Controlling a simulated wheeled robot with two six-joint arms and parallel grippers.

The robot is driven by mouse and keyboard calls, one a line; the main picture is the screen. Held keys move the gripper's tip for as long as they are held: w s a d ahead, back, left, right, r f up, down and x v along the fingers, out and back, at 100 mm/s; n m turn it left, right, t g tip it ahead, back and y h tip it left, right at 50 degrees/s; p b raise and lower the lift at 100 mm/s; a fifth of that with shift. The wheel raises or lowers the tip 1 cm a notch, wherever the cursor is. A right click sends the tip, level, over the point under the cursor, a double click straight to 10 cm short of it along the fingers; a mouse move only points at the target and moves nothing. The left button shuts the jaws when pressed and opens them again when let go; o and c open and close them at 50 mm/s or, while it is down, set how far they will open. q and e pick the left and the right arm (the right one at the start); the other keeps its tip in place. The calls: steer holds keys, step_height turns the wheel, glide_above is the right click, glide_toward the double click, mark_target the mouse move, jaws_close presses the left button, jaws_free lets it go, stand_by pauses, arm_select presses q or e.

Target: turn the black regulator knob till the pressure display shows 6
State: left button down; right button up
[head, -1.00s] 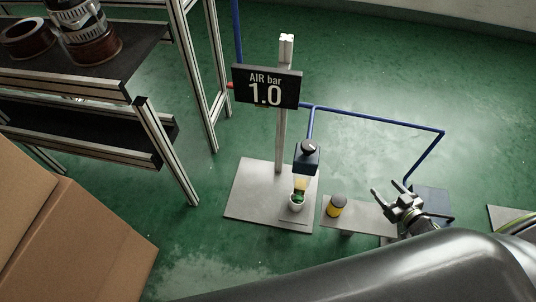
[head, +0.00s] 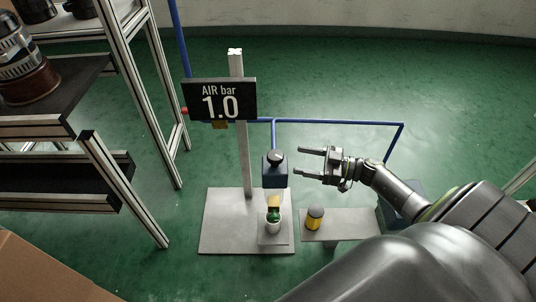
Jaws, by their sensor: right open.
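The pressure display (head: 220,101) reads "AIR bar 1.0" and is mounted on a pale metal post (head: 237,62). My right gripper (head: 308,164) is open and empty just right of the knob. Its two fingers point left toward the knob, with a small gap in the picture; I cannot tell their height difference. My left gripper is not in view.
A yellow cylinder with a dark top (head: 315,217) stands on a small grey plate (head: 345,224). Blue air pipe (head: 340,122) runs behind. A shelf rack (head: 120,195) and a cardboard box (head: 35,275) are at left.

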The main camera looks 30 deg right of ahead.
mark_target(269, 154)
steer(key=x, duration=0.9)
steer(key=shift+w+a, duration=0.6)
steer(key=shift+w, duration=0.05)
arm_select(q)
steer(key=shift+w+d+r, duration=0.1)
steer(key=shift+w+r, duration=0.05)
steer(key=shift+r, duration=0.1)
arm_select(e)
steer(key=shift+c, duration=0.9)
steer(key=c, duration=0.8)
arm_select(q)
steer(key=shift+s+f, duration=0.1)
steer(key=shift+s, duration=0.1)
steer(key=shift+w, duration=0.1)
